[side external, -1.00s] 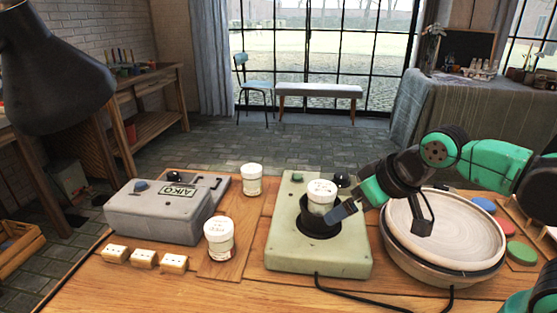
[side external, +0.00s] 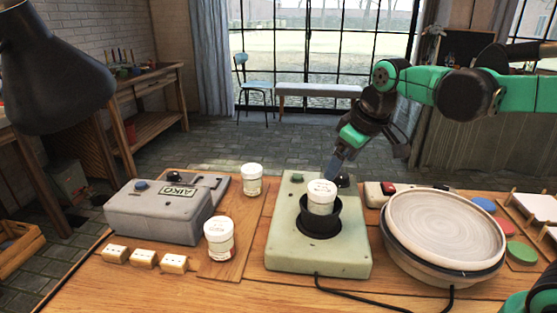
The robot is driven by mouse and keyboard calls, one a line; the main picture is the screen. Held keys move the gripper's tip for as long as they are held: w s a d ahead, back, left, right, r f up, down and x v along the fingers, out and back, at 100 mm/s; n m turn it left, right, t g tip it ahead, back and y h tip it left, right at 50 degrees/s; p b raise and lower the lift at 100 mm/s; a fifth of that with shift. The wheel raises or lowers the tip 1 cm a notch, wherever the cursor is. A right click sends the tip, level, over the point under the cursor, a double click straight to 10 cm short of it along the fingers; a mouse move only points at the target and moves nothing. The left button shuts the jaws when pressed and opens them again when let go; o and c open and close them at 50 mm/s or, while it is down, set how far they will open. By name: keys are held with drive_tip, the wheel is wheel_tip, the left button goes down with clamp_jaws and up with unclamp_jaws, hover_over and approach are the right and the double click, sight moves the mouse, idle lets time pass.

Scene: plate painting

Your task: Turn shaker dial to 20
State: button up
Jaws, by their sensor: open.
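The pale green shaker (side external: 285,245) stands on the wooden table with a black cup (side external: 320,222) on its top. A white-lidded jar (side external: 321,196) sits upright in the cup. A dark round knob (side external: 343,181), which looks like the dial, is at the shaker's back right, partly behind the jar and gripper. Its setting cannot be read. A small green knob (side external: 297,178) is at the back left. My gripper (side external: 333,170) is open, pointing down just above and behind the jar, close to the dark knob. Whether it touches the knob cannot be told.
A grey AIKO device (side external: 150,217) stands left, with two white-lidded jars (side external: 252,179) (side external: 219,238) between it and the shaker. A large round plate (side external: 445,230) rests on a turntable right. A small box with a red button (side external: 388,188) is behind it. A black cable runs in front.

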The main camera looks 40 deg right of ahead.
drive_tip(key=w+d+f+n+g, duration=0.1)
drive_tip(key=w+d+n+g, duration=0.1)
drive_tip(key=w+d, duration=0.4)
drive_tip(key=n+g, duration=0.2)
hover_over(341, 175)
drive_tip(key=shift+y, duration=0.3)
drive_tip(key=f, duration=0.4)
drive_tip(key=shift+s+a+f, duration=0.1)
drive_tip(key=shift+a+f, duration=0.05)
drive_tip(key=shift+a, duration=0.15)
drive_tip(key=shift+d+f+g, duration=0.3)
drive_tip(key=shift+f, duration=2.8)
clamp_jaws()
